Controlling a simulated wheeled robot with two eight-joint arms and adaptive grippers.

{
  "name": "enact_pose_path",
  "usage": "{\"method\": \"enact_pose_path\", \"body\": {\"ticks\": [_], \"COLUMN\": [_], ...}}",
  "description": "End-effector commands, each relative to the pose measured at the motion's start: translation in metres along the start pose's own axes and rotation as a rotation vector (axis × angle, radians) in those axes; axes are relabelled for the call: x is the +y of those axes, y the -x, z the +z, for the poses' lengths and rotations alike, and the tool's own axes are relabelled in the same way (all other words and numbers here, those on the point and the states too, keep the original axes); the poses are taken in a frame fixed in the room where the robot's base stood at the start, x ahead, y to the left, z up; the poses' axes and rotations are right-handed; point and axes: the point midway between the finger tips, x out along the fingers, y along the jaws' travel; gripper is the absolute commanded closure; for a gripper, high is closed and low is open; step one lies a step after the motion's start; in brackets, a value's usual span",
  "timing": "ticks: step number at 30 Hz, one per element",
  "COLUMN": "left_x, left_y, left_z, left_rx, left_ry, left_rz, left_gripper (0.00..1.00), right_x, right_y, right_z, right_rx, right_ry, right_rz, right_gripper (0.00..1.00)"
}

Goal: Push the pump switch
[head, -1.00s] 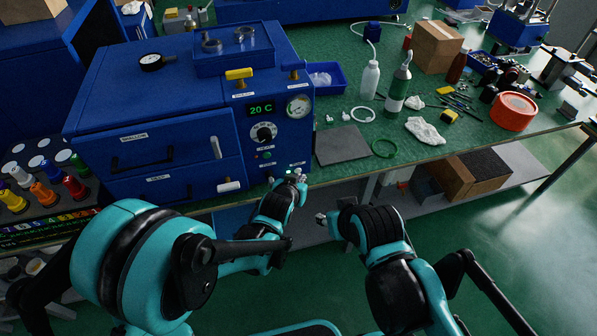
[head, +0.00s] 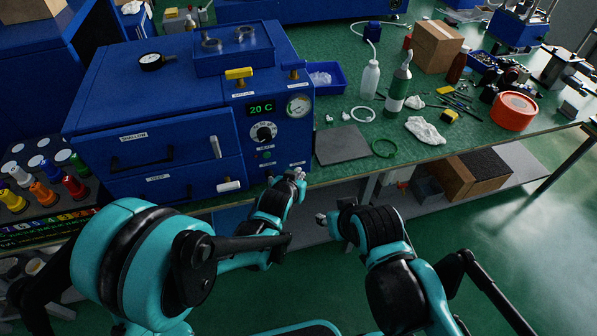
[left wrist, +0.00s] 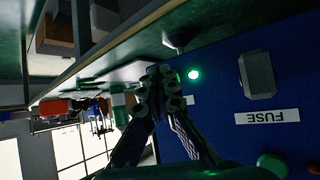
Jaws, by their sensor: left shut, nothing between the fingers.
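The blue machine (head: 180,85) stands at the left of the bench, with its control panel on the right part of its front. My left gripper (head: 299,174) is shut and empty, at the panel's lower right corner. In the left wrist view its closed fingertips (left wrist: 160,75) are beside a lit green lamp (left wrist: 194,74), near a partly hidden white label. I cannot read a pump label, and the pump switch is not clearly visible; the fingers may cover it. Contact cannot be told. My right gripper (head: 322,218) is in front of the bench edge, too small to judge.
The panel holds a 20 C display (head: 260,109), a dial knob (head: 264,132) and a gauge (head: 299,106). A grey block (left wrist: 257,75) sits above an upside-down FUSE label (left wrist: 267,117). A grey mat (head: 342,145) and green ring (head: 385,148) lie to the right.

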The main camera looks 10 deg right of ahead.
Motion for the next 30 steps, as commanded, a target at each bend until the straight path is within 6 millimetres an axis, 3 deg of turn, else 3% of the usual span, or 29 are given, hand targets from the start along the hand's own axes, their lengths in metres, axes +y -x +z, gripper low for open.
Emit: {"method": "enact_pose_path", "body": {"ticks": [30], "left_x": [0.0054], "left_y": [0.0073], "left_z": [0.0053], "left_rx": [0.000], "left_ry": [0.000], "left_rz": [0.000], "left_gripper": [1.00], "right_x": [0.0000], "right_y": [-0.0022], "right_z": [0.0015], "right_rx": [0.000], "right_ry": [0.000], "right_rz": [0.000], "right_gripper": [0.60]}}
